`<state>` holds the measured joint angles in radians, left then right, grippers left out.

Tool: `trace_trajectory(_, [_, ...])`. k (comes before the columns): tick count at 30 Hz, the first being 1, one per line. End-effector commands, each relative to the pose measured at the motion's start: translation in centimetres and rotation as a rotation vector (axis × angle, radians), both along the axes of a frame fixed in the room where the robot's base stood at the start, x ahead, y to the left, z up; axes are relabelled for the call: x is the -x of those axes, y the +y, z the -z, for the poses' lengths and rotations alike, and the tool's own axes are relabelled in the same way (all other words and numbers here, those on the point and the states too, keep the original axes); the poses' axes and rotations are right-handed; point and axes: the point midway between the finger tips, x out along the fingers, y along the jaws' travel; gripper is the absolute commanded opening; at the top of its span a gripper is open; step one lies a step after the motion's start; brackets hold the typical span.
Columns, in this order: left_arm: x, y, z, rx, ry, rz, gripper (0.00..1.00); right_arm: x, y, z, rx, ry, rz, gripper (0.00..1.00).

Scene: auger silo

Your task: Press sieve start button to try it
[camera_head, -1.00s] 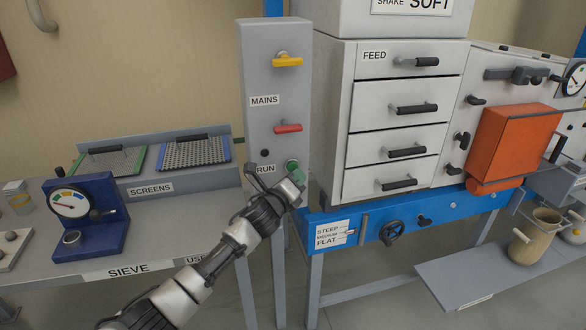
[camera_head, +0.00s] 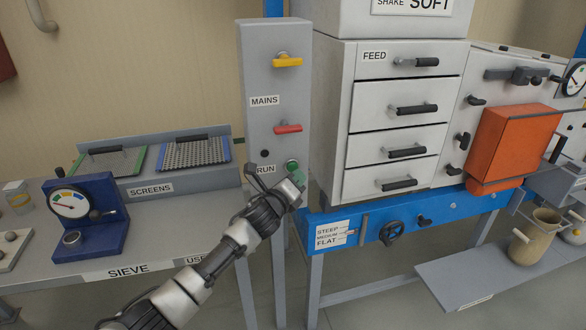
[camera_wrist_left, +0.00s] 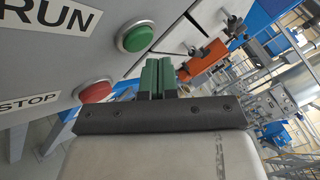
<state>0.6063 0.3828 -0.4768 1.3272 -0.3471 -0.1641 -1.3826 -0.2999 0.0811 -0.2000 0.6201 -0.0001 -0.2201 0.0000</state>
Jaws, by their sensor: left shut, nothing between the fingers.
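The green button (camera_head: 292,165) sits beside the RUN label on the grey control post (camera_head: 277,90). In the left wrist view the green button (camera_wrist_left: 135,37) stands out in a metal ring, with a red button (camera_wrist_left: 96,91) by the STOP label below it. My left gripper (camera_head: 297,182) is just below and in front of the green button in the head view. Its green fingertips (camera_wrist_left: 157,75) are closed together and empty. They look apart from the green button, to its lower right in the wrist view. In the head view the red STOP button is hidden behind my gripper. My right gripper is out of view.
The post also carries a yellow handle (camera_head: 287,61) and a red MAINS handle (camera_head: 288,128). A white drawer cabinet (camera_head: 405,130) on a blue frame (camera_head: 440,213) stands close on the right. A bench (camera_head: 180,222) with screens and a blue gauge stand (camera_head: 88,215) is on the left.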

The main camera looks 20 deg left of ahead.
Motion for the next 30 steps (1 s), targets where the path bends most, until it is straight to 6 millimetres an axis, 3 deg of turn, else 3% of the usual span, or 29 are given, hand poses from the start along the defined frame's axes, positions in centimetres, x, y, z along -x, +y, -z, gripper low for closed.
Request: trace_trajectory(30, [-0.71,0.47,-0.02,-0.001,0.0,0.0,0.0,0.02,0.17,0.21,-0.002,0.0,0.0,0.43])
